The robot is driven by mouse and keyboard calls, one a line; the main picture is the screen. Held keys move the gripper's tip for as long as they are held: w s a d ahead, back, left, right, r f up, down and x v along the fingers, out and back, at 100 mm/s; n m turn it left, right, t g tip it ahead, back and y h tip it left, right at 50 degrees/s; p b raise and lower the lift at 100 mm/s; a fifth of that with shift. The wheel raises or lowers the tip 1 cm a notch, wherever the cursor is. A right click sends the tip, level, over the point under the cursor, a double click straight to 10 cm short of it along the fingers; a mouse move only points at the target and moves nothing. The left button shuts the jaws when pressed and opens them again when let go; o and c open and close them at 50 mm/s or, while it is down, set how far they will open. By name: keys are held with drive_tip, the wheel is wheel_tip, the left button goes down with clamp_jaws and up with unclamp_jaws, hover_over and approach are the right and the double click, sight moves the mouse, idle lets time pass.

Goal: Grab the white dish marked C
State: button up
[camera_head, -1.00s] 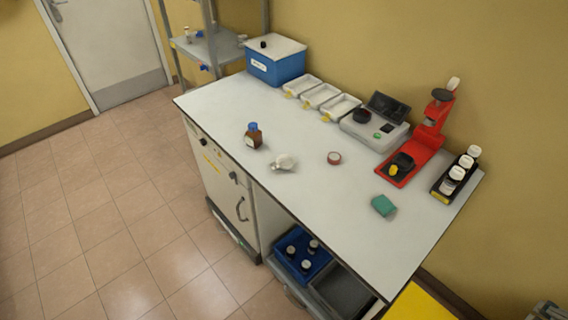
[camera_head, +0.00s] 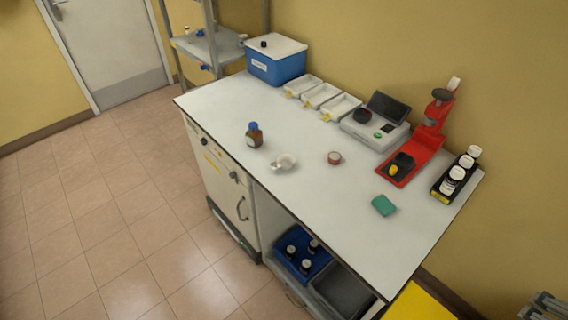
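Three white dishes with yellow tags stand in a row along the back of the white bench: the left dish (camera_head: 302,85), the middle dish (camera_head: 321,95) and the right dish (camera_head: 341,107). The tag letters are too small to read, so I cannot tell which is marked C. A grey jointed part, which looks like my gripper (camera_head: 545,308), shows at the bottom right corner. It is cut off by the frame edge and well away from the dishes. Whether it is open or shut does not show.
A blue box (camera_head: 276,68) with a white lid stands left of the dishes, a grey scale (camera_head: 376,127) right. A red stand (camera_head: 416,150), black rack (camera_head: 455,178), green block (camera_head: 384,205), brown bottle (camera_head: 254,136), red-brown round item (camera_head: 334,158) and whitish item (camera_head: 283,162) share the bench (camera_head: 330,215).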

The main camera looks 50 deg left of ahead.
drive_tip(key=w+a+r+g+y+p, duration=0.1)
drive_tip(key=w+a+r, duration=0.1)
drive_tip(key=w+a, duration=0.15)
drive_tip(key=w+a+r+p, duration=0.1)
drive_tip(key=w+a+r, duration=0.2)
drive_tip(key=a, duration=0.2)
drive_tip(key=w+a+r+m+g+p, duration=0.1)
drive_tip(key=w+a+g+p, duration=0.2)
drive_tip(key=a, duration=1.1)
drive_tip(key=w+a+r+p, duration=0.1)
drive_tip(key=w+a+p, duration=0.3)
drive_tip(key=a, duration=1.1)
drive_tip(key=s+a+f+g+p, duration=0.1)
drive_tip(key=s+a+f, duration=0.4)
drive_tip(key=a, duration=0.8)
drive_tip(key=s+a+f+g+p, duration=0.1)
drive_tip(key=s+a+f, duration=0.3)
drive_tip(key=a, duration=0.9)
drive_tip(key=s+a+f+m+g+h+p, duration=0.1)
drive_tip(key=s+a+f+p, duration=0.2)
drive_tip(key=a, duration=1)
drive_tip(key=shift+s+a+f, duration=0.1)
drive_tip(key=shift+s+f, duration=0.55)
drive_tip(key=shift+s, duration=0.2)
drive_tip(key=shift+s+a+f, duration=0.1)
drive_tip(key=shift+s+f, duration=0.55)
drive_tip(key=shift+s, duration=0.15)
drive_tip(key=shift+s+a+f, duration=0.1)
drive_tip(key=shift+s+f, duration=0.05)
drive_tip(key=shift+s, duration=0.05)
